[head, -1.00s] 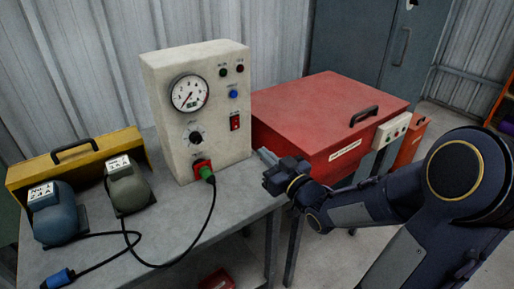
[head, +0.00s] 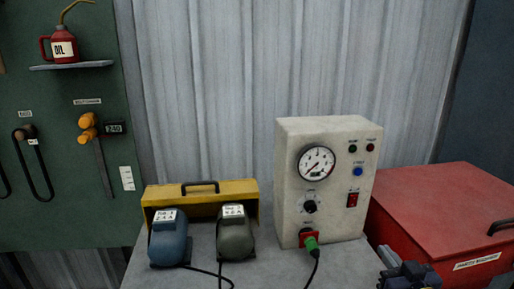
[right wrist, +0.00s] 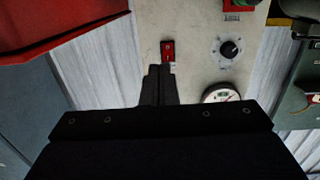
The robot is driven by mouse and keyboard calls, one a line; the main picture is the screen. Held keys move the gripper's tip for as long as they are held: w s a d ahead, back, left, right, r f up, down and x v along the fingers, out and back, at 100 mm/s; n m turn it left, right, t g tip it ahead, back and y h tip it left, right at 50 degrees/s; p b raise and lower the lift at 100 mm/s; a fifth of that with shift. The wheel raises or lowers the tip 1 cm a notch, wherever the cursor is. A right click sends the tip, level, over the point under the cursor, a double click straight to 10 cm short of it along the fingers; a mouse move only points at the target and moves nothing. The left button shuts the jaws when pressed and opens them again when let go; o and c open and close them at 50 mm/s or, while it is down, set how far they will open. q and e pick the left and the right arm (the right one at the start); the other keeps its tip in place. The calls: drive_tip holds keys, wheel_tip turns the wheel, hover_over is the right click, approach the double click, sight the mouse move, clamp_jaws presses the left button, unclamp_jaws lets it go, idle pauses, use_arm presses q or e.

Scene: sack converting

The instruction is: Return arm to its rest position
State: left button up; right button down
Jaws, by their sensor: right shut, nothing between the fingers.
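My right gripper (head: 385,256) shows at the lower right of the head view, just right of and below the pale control box (head: 290,190). Its two dark fingers are together and empty. In the right wrist view the shut fingers (right wrist: 158,82) point up the picture, towards the box's red rocker switch (right wrist: 168,50). I cannot tell how far they are from the box, but nothing is between them. Most of my right arm is out of the head view. My left gripper is in neither view.
A red machine cover (head: 435,205) stands close on the right of my right gripper. A blue motor (head: 169,240), a grey-green motor (head: 235,235) and a yellow case (head: 172,195) stand left on the grey bench (head: 345,265). A green cable plug (head: 311,245) sits in the box.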

drive_tip(key=s+a+f+m+g+y, duration=0.1)
drive_tip(key=s+a+f+g, duration=0.1)
drive_tip(key=s+a+g, duration=0.35)
drive_tip(key=s+a+f+g+y, duration=0.1)
drive_tip(key=s+a+g, duration=0.15)
drive_tip(key=s, duration=0.65)
drive_tip(key=s+a+f+m+g+y, duration=0.1)
drive_tip(key=s+a+f+g+y, duration=0.1)
drive_tip(key=s+a+g, duration=0.35)
wheel_tip(320, 180, up, 12)
drive_tip(key=d+t+p, duration=0.1)
drive_tip(key=p, duration=1.1)
drive_tip(key=shift+s+d+t+h+p, duration=0.3)
drive_tip(key=shift+s+d+t+p, duration=0.05)
drive_tip(key=shift+p, duration=0.05)
